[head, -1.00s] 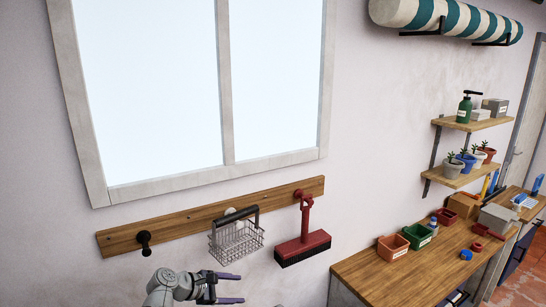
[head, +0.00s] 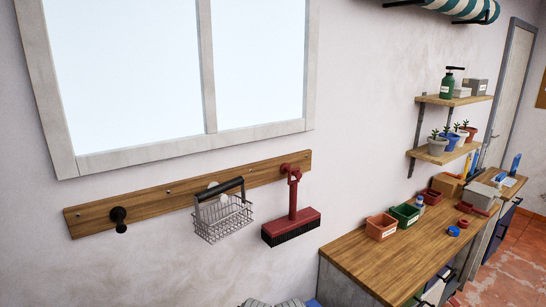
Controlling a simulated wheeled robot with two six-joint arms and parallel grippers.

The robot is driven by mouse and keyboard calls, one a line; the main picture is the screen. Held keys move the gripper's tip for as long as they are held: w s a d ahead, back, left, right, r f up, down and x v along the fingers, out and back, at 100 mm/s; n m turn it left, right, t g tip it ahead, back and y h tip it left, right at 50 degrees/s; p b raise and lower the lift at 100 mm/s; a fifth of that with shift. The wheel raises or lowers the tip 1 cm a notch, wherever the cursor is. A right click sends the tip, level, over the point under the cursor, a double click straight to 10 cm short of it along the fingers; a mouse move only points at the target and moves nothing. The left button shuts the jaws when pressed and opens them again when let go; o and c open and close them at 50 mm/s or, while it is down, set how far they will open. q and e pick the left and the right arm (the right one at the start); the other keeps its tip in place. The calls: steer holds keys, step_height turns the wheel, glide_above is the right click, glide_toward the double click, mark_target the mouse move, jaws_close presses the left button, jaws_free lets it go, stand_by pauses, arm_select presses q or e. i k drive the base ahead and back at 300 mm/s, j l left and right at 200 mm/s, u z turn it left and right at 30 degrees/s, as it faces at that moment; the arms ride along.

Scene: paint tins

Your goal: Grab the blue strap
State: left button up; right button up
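I cannot make out a blue strap for certain. A small round blue item (head: 453,231) lies on the wooden workbench (head: 365,262); its kind is too small to tell. A sliver of blue (head: 313,303) shows at the bottom edge beside grey shapes (head: 291,302), mostly cut off by the frame. Neither of my grippers is in the head view.
A wooden hook rail (head: 155,206) on the wall holds a wire basket (head: 223,218) and a red brush (head: 291,226). Red (head: 381,227) and green (head: 405,215) bins stand on the bench. Shelves with plant pots (head: 450,141) are above. Orange floor (head: 500,270) shows at right.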

mark_target(453, 231)
steer(key=z, duration=1.3)
